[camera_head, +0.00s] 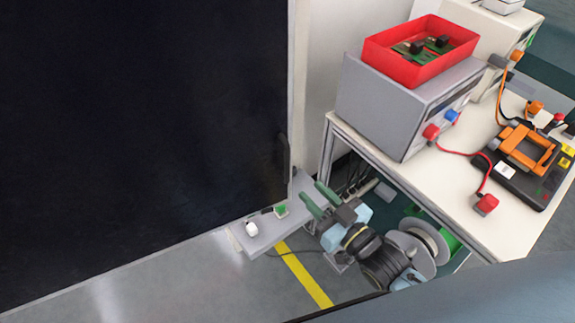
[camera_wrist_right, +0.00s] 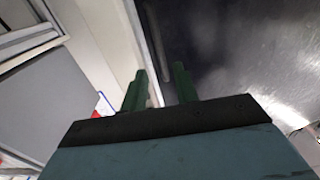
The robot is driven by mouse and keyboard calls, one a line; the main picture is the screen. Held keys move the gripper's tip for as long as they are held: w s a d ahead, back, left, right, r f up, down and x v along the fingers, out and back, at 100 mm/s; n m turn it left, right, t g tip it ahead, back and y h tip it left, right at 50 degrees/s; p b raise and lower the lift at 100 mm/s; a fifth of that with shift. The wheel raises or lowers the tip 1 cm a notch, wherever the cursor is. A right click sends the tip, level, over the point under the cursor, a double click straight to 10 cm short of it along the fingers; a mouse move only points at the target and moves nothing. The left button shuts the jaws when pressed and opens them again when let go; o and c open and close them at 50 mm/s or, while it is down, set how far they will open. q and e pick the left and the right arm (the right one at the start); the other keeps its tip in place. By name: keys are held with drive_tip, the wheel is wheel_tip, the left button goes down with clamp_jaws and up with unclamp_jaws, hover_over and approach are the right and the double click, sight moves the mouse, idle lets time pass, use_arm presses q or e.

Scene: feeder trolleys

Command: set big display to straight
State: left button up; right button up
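The big display (camera_head: 140,130) is a large, dark, flat panel that fills the left of the head view. A narrow dark handle-like strip (camera_head: 284,158) shows near its right edge. Its top and left edges are out of frame, so I cannot tell its exact angle. My right gripper (camera_head: 319,196) has two green fingers, parted and empty. It is to the right of the display's lower right corner, apart from it. In the right wrist view the fingers (camera_wrist_right: 160,83) are also apart, with the dark panel surface (camera_wrist_right: 240,50) beyond them. My left gripper is not seen.
A grey ledge (camera_head: 262,239) with a small white item and a green item is just left of my right gripper. A white trolley table (camera_head: 465,232) at right carries a red bin (camera_head: 392,66), grey instruments and cables. Yellow tape (camera_head: 303,275) marks the floor.

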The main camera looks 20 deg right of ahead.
sight(289, 168)
drive_tip(key=x, duration=1)
drive_tip(key=shift+w+a+f, duration=0.1)
drive_tip(key=shift+w+f, duration=0.05)
drive_tip(key=shift+w, duration=0.05)
clamp_jaws()
